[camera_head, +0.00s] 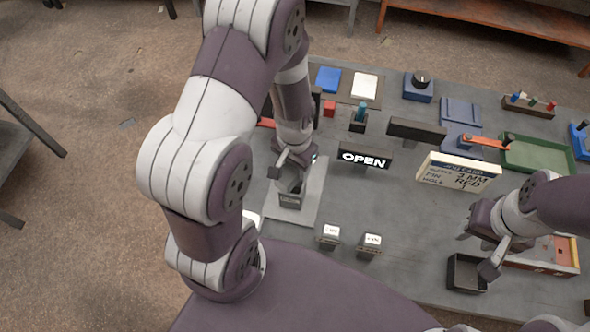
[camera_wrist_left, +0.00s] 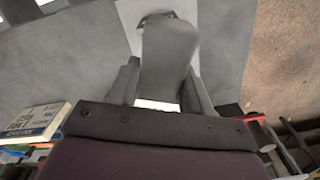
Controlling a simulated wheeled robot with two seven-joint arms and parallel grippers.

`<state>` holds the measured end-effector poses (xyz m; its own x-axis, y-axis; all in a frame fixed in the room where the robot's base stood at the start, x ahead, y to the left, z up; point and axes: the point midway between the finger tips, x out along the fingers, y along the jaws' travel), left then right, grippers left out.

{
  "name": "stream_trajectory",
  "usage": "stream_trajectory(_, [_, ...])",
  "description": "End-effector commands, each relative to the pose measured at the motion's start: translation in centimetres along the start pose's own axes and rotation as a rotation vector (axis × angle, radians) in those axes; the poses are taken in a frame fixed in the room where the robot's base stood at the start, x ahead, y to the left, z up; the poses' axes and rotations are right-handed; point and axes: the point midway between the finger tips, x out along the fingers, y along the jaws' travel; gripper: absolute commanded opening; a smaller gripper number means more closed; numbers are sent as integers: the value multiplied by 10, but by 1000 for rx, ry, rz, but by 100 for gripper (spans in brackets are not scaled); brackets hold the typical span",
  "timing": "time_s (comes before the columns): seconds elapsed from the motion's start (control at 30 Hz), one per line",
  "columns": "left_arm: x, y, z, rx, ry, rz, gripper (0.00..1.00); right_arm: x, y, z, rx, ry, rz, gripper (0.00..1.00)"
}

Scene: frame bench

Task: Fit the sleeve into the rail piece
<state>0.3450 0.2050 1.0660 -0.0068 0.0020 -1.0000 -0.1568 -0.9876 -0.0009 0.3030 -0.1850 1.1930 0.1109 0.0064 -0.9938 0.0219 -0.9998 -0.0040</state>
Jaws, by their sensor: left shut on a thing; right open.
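My left gripper (camera_head: 291,166) is shut on a grey piece, low over the light grey mat (camera_head: 311,206). In the left wrist view the grey piece (camera_wrist_left: 168,58) stretches away from between the fingers, with a dark end over the mat. I cannot tell which part is the sleeve and which is the rail piece. My right gripper (camera_head: 478,253) is open and empty near a dark open box (camera_head: 466,273).
Two small white-topped blocks (camera_head: 350,240) are near the front. A green tray (camera_head: 540,153), a blue knob box (camera_head: 418,86) and a peg rack (camera_head: 529,104) lie at back right.

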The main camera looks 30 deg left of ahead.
Motion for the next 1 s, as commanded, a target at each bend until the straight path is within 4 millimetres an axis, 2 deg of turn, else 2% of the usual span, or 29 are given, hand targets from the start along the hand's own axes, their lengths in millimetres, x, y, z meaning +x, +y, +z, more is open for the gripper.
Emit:
stream_trajectory(0.2, [34, -1, -1, -1, -4, 1, 0, -13, 0, -1, 0, 0, 0, 43])
stream_trajectory(0.27, [39, -1, -1, -1, -3, 0, 0, -13, 0, -1, 0, 0, 0, 43])
stream_trajectory(0.83, [52, -1, -2, -1, 0, 0, 0, -4, 0, 0, 0, 0, 0, 43])
stream_trajectory(0.87, [51, -1, -1, -1, 0, 0, 56, -5, 0, 0, 0, 0, 0, 43])
stream_trajectory(0.9, [51, -1, -1, -1, 0, 0, 69, -5, 0, 0, 0, 0, 0, 43])
stream_trajectory(0.93, [50, -1, -1, -1, 0, 0, 75, -5, 0, 0, 0, 0, 0, 43])
stream_trajectory(1.0, [50, -1, -1, -1, 0, 0, 75, -5, 0, 0, 0, 0, 0, 43])
